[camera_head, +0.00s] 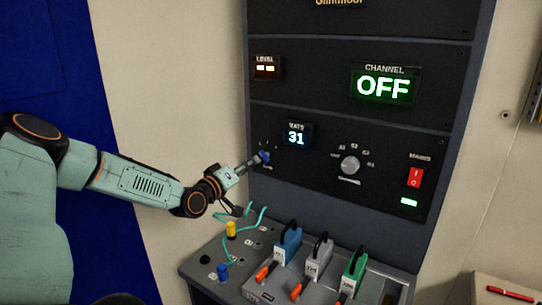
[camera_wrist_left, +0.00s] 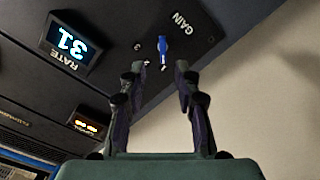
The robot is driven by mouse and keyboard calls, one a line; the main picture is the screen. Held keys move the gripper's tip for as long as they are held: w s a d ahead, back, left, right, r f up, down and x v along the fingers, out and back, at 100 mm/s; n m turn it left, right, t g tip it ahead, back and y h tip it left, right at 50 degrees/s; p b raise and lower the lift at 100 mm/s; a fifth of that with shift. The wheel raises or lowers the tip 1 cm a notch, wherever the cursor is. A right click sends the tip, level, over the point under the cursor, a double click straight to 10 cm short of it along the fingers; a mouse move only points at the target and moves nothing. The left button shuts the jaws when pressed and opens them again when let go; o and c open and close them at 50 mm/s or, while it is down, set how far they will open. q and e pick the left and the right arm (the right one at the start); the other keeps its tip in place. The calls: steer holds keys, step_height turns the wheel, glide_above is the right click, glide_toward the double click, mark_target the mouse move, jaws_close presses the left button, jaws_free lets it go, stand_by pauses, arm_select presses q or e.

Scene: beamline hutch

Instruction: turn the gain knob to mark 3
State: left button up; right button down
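The gain knob is a small blue knob (camera_head: 264,156) on the lower black panel, left of the display reading 31. In the left wrist view the blue knob (camera_wrist_left: 162,46) sits beside the GAIN label. Small marks around it are too small or too hidden to read, so I cannot tell which mark it points at. My left gripper (camera_head: 253,164) is close in front of the knob. In the left wrist view its two fingers (camera_wrist_left: 161,69) are apart, with the knob showing beyond the gap, and nothing is held. My right gripper is not in view.
The RATE display (camera_head: 297,136) reads 31. Further right are a grey knob (camera_head: 350,165) and a red switch (camera_head: 415,178). The CHANNEL display (camera_head: 385,87) shows OFF. Below, a bench (camera_head: 205,268) carries cables, coloured plugs and several handled blocks.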

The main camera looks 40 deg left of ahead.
mark_target(262, 155)
arm_select(q)
steer(key=w+b, duration=0.2)
steer(key=w, duration=0.1)
steer(key=w+a+b, duration=0.1)
steer(key=w, duration=0.1)
steer(key=shift+w+f, duration=0.2)
steer(key=shift+f, duration=0.05)
steer(key=shift+w+r+b, duration=0.3)
steer(key=shift+w+b, duration=0.1)
steer(key=shift+w, duration=0.35)
steer(key=shift+w+a+f, duration=0.15)
steer(key=shift+w, duration=0.05)
steer(key=shift+s+a, duration=0.1)
steer(key=shift+s, duration=0.15)
steer(key=c, duration=0.4)
jaws_close()
